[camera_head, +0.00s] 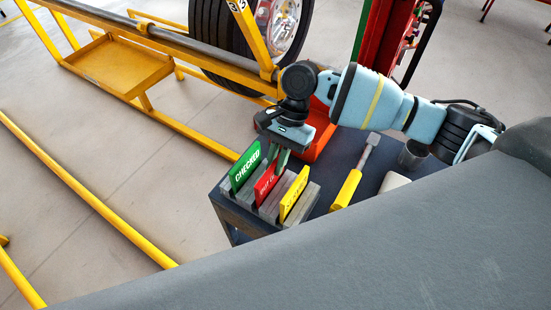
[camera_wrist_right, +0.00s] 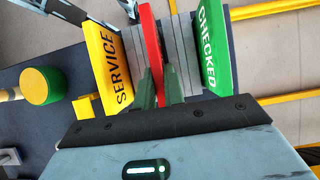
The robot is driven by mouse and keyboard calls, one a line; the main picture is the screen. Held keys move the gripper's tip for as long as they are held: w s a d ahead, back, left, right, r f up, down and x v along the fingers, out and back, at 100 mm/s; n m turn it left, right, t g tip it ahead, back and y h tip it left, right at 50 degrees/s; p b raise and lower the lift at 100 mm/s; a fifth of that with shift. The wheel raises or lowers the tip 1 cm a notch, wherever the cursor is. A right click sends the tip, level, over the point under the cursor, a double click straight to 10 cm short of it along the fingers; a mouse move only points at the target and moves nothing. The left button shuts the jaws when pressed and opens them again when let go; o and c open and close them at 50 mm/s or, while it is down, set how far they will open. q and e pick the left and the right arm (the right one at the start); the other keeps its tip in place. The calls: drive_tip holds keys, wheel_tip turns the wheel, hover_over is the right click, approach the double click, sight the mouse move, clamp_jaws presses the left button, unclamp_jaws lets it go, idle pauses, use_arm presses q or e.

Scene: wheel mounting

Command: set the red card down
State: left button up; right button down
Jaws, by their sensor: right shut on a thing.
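The red card (camera_head: 266,184) stands upright between the green CHECKED card (camera_head: 245,166) and the yellow SERVICE card (camera_head: 294,193) at a grey slotted holder (camera_head: 314,190). My right gripper (camera_head: 277,165) reaches down from above and is shut on the red card. In the right wrist view the red card (camera_wrist_right: 151,45) shows edge-on between the fingers (camera_wrist_right: 160,88), with the yellow card (camera_wrist_right: 107,65) on the left and the green card (camera_wrist_right: 213,48) on the right. Whether the red card's lower edge is fully seated is hidden. My left gripper is not in view.
The holder sits on a dark cart top (camera_head: 328,172). A yellow-handled tool (camera_head: 347,188) and a dark cup (camera_head: 413,154) are to its right. A yellow frame with a tray (camera_head: 117,65) and a wheel (camera_head: 222,35) stand behind. The floor at left has yellow rails.

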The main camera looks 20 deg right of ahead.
drive_tip(key=c, duration=1.5)
unclamp_jaws()
drive_tip(key=shift+r, duration=0.1)
drive_tip(key=v, duration=1.2)
